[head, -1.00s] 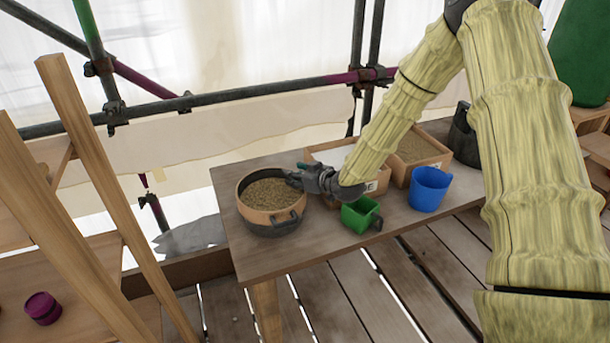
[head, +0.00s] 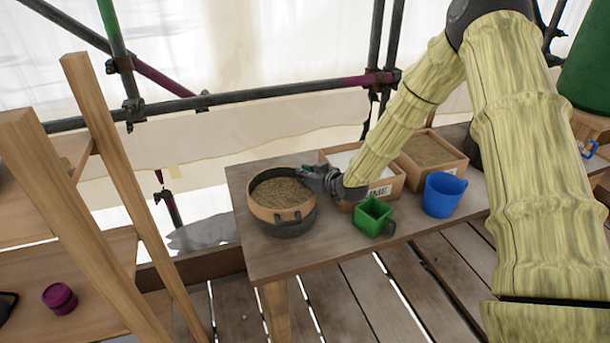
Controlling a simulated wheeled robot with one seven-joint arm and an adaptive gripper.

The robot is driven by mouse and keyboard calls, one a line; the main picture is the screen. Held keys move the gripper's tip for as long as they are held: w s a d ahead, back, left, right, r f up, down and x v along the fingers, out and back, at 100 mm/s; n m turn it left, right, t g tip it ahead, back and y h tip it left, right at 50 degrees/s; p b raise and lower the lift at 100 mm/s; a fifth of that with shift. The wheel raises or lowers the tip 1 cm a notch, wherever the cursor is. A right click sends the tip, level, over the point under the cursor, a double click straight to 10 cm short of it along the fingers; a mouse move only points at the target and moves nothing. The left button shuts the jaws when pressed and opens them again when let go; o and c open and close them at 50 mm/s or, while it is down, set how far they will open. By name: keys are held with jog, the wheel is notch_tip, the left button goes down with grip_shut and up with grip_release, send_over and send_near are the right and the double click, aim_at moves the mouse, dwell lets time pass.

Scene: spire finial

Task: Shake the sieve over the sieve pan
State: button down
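The sieve (head: 283,214) is a round, wood-rimmed ring holding brown sandy material. It sits in or on the dark sieve pan (head: 287,230) at the left end of the table. My gripper (head: 306,174) is at the right side of the sieve's rim, with its fingers close to or touching it. The view is too small to tell whether the fingers are closed on the rim. The mesh and the inside of the pan are hidden.
The wooden table (head: 330,250) also holds a box labelled LIME (head: 388,190), a box of sand (head: 458,165), a green scoop (head: 372,216) and a blue cup (head: 443,194). A wooden ladder-like frame (head: 125,180) stands left. Scaffold poles (head: 250,93) run behind.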

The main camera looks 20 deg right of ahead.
jog(key=shift+a, duration=1.25)
jog(key=shift+d, duration=2.5)
jog(key=shift+a+b, duration=0.3)
jog(key=shift+a, duration=2.2)
jog(key=shift+d, duration=1.25)
jog(key=shift+d, duration=0.1)
